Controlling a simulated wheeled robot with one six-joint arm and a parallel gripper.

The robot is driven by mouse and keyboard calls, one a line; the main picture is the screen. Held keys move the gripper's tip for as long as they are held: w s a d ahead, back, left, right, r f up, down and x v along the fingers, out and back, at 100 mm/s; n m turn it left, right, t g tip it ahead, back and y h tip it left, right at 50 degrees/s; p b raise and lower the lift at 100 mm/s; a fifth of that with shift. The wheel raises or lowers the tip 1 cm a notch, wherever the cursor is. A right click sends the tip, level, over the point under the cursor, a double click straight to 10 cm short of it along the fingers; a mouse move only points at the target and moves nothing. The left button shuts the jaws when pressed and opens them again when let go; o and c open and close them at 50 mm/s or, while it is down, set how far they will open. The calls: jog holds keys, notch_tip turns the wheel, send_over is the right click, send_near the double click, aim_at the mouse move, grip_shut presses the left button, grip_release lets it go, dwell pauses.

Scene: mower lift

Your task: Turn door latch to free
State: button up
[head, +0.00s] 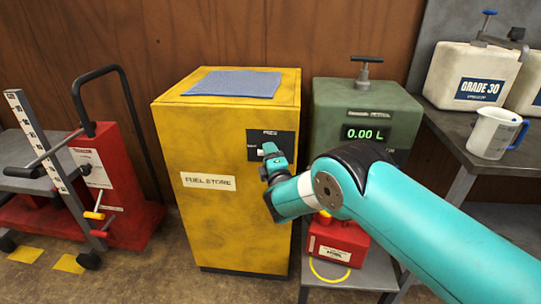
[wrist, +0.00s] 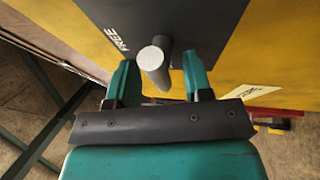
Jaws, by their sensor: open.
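The fuel store (head: 225,200) is a yellow cabinet with a shut door. A black latch plate (head: 285,137) is on its upper right front, and the word FREE shows on the plate in the wrist view (wrist: 92,12). The latch (wrist: 152,60) is a grey round-ended handle sticking out from the plate. My gripper (head: 269,152) is in front of the plate, open. In the wrist view my gripper (wrist: 158,82) has one finger on each side of the latch's end, with gaps visible. In the head view my gripper hides most of the latch.
A blue cloth (head: 235,84) lies on the cabinet. A green dispenser (head: 365,110) reading 0.00 L stands to its right, with a red can (head: 337,240) below. A red lift (head: 115,170) stands left. A bench (head: 448,125) at right holds white containers and a jug (head: 493,135).

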jog(key=c, duration=0.8)
jog(key=shift+d, duration=0.1)
grip_shut()
